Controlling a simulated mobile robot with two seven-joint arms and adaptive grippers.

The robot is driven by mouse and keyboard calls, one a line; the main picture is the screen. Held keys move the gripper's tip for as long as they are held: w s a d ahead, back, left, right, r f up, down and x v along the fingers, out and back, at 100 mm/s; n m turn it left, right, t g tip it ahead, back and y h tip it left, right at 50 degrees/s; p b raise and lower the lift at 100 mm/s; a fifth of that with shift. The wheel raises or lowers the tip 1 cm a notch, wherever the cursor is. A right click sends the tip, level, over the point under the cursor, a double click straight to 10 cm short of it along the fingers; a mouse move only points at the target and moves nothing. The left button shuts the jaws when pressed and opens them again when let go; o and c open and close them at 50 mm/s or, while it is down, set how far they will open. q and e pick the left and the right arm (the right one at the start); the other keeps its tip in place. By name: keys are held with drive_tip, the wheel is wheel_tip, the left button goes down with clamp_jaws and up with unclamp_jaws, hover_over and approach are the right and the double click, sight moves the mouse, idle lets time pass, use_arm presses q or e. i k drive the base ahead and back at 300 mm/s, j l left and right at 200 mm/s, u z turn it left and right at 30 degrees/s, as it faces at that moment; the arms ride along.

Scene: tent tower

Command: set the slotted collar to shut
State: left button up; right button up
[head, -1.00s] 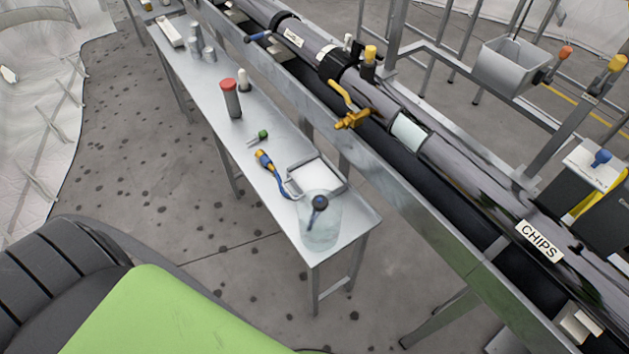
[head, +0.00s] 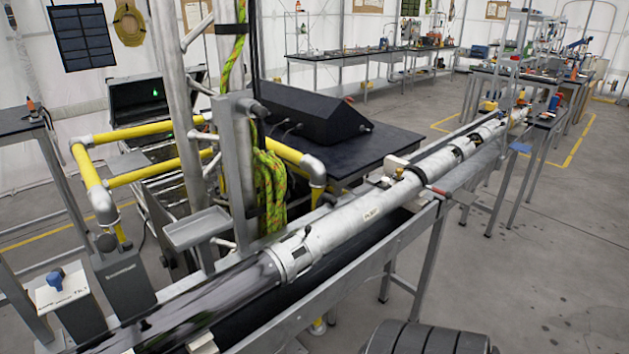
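A long pipe runs diagonally through the head view on a metal trough. A pale grey collar (head: 288,262) sits around it where the dark glossy length meets the pale length. Dark slot-like gaps show at the collar's edge and beside it. It looks like the slotted collar, but I cannot tell for sure, nor whether it is open or shut. Further along the pipe another fitting (head: 408,174) has a dark opening and a small red-tipped handle near it. Neither of my grippers is in view.
A yellow rail frame (head: 140,133) and a post with a green rope (head: 270,190) stand behind the pipe. A black sloped console (head: 310,112) is on a dark table. A grey tray (head: 197,228) juts near the pipe. The floor (head: 520,270) at the right is mostly clear.

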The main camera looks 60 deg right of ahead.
sight(291, 266)
drive_tip(key=z, duration=1.8)
